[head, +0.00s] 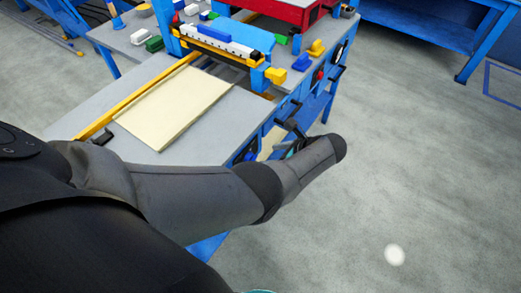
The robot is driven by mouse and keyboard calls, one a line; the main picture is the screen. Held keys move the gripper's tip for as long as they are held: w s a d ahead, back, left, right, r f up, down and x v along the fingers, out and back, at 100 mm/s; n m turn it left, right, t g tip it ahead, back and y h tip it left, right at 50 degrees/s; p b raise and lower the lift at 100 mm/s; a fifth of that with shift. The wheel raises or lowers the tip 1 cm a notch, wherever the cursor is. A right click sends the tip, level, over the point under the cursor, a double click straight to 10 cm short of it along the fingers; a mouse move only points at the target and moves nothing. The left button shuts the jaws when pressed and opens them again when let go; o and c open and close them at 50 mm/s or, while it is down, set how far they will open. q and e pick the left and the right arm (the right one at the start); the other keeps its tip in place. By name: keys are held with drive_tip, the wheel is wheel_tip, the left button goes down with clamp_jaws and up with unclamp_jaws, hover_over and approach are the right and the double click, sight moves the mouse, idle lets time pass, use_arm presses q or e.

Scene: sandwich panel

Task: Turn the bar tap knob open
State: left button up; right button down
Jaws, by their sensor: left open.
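My left arm reaches across from the left, over the near end of the bench, and its wrist bends back toward the bench's right side. My left gripper (284,147) is open beside that side panel, mostly hidden by my forearm. A dark bar-like handle (291,125) on the panel is just above it; I cannot tell whether they touch. More black handles (337,73) and a small red knob (319,75) sit farther along the same side. Which one is the bar tap knob is not clear. My right gripper is not in view.
The grey bench (210,125) carries a cream panel (175,108) beside a yellow rail (135,98). A blue gantry (225,48) crosses it, with small coloured blocks around. A red box (285,12) stands behind. The floor (430,160) at right is open.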

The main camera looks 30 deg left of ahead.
use_arm(q)
drive_tip(key=p+v, duration=0.1)
drive_tip(key=v, duration=0.4)
drive_tip(key=shift+d+r, duration=0.15)
drive_tip(key=shift+d, duration=0.05)
drive_tip(key=s+f+n+h+b, duration=0.1)
drive_tip(key=s+f+h+b, duration=0.1)
drive_tip(key=s+f, duration=0.5)
drive_tip(key=s+f+n+h+b, duration=0.1)
drive_tip(key=s+f+n, duration=0.1)
drive_tip(key=f, duration=0.8)
drive_tip(key=s+f+n+h+b, duration=0.2)
drive_tip(key=s+f+n, duration=0.2)
drive_tip(key=s+f, duration=0.3)
drive_tip(key=s+a+f+n+h+b, duration=0.1)
drive_tip(key=s+f+n, duration=0.4)
drive_tip(key=s, duration=0.9)
drive_tip(key=s+f+n+h+b, duration=0.3)
drive_tip(key=s+f+n, duration=0.1)
drive_tip(key=s+f, duration=0.5)
drive_tip(key=shift+s+a+b, duration=0.4)
drive_tip(key=shift+s, duration=0.3)
drive_tip(key=shift+f, duration=0.1)
